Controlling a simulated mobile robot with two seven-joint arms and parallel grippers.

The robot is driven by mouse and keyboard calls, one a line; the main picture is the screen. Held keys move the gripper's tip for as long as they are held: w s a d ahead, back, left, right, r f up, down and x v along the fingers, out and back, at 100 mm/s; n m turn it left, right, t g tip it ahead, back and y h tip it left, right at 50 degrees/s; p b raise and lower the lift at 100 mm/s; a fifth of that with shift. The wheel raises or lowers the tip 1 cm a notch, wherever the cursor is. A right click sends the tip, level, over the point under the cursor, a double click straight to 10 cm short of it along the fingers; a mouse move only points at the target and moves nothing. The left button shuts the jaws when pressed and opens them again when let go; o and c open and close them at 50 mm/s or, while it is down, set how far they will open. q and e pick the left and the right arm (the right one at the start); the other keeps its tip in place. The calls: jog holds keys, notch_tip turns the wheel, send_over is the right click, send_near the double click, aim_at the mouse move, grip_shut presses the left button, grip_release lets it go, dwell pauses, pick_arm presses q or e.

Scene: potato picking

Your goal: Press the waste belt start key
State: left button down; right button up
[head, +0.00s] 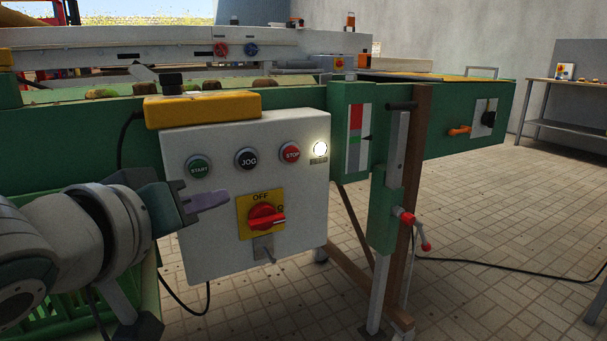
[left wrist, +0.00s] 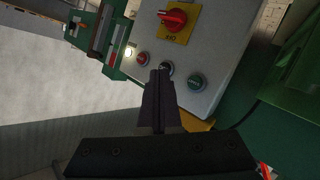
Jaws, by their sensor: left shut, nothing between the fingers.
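A green START button (head: 199,167) is at the left of a row on a light grey control box (head: 205,238). It also shows in the left wrist view (left wrist: 195,80). A black JOG button (head: 247,158) and a red STOP button (head: 290,152) follow to its right. My left gripper (head: 215,200) is shut and empty, in front of the box and lower than START in the head view. In the left wrist view its fingertips (left wrist: 161,76) overlap the JOG button, partly hiding it. I cannot tell any contact. No label naming the waste belt is readable. My right gripper is not in view.
A lit white lamp (head: 320,149) is right of STOP. A red rotary switch (head: 262,217) on a yellow plate marked OFF sits below. A yellow box (head: 203,110) tops the control box. A red-handled lever (head: 412,222) is at the right. The tiled floor beyond is largely clear.

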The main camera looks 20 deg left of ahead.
aim_at(195, 173)
pick_arm(q)
jog(key=shift+a, duration=0.15)
jog(key=shift+w+a+b, duration=0.5)
jog(key=shift+w+a, duration=0.95)
jog(key=shift+a, duration=0.2)
jog(key=shift+w+a+b, duration=0.45)
jog(key=shift+w+a, duration=0.95)
jog(key=shift+a, duration=0.2)
jog(key=shift+w+a+p, duration=0.25)
jog(key=shift+p, duration=0.05)
